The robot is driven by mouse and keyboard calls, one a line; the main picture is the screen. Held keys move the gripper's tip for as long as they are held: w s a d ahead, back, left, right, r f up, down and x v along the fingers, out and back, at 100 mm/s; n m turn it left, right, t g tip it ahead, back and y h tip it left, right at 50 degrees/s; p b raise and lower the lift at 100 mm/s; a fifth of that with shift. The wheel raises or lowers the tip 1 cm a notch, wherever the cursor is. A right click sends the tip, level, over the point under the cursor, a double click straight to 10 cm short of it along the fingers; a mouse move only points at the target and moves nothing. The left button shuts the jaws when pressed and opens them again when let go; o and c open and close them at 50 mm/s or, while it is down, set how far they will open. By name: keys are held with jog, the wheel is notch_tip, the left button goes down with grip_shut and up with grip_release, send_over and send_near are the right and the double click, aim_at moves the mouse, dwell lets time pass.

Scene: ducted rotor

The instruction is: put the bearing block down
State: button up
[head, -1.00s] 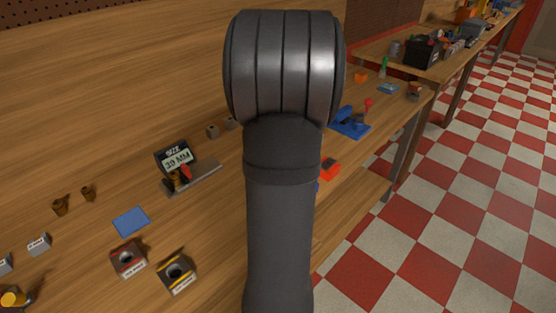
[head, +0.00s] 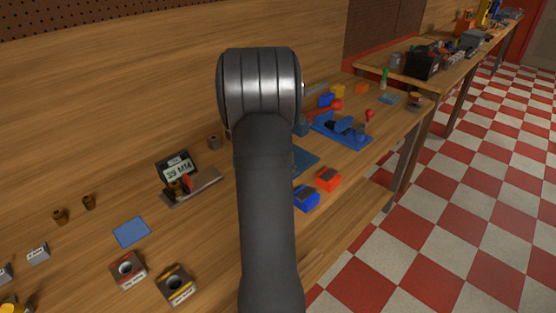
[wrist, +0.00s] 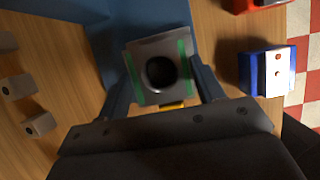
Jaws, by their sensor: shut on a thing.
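The bearing block (wrist: 156,47) is a grey squarish block with a dark round hole, seen in the wrist view. My gripper (wrist: 159,71) is shut on it, with a green-padded finger on each side. The block shows over a dark blue mat (wrist: 108,30); whether it touches the mat cannot be told. A bit of yellow shows at the block's near edge. In the head view my arm hides the gripper and the block, and part of the blue mat (head: 304,160) shows right of the arm.
A blue box (head: 306,198) and a red box (head: 328,179) stand right of the arm. A blue fixture (head: 342,131) is behind them. A size display (head: 178,170) and two other square blocks (head: 127,270) (head: 176,284) are left.

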jog(key=shift+f, duration=1.2)
jog(key=shift+f, duration=0.15)
jog(key=o, duration=1.2)
jog(key=v, duration=1.2)
jog(key=shift+d, duration=0.1)
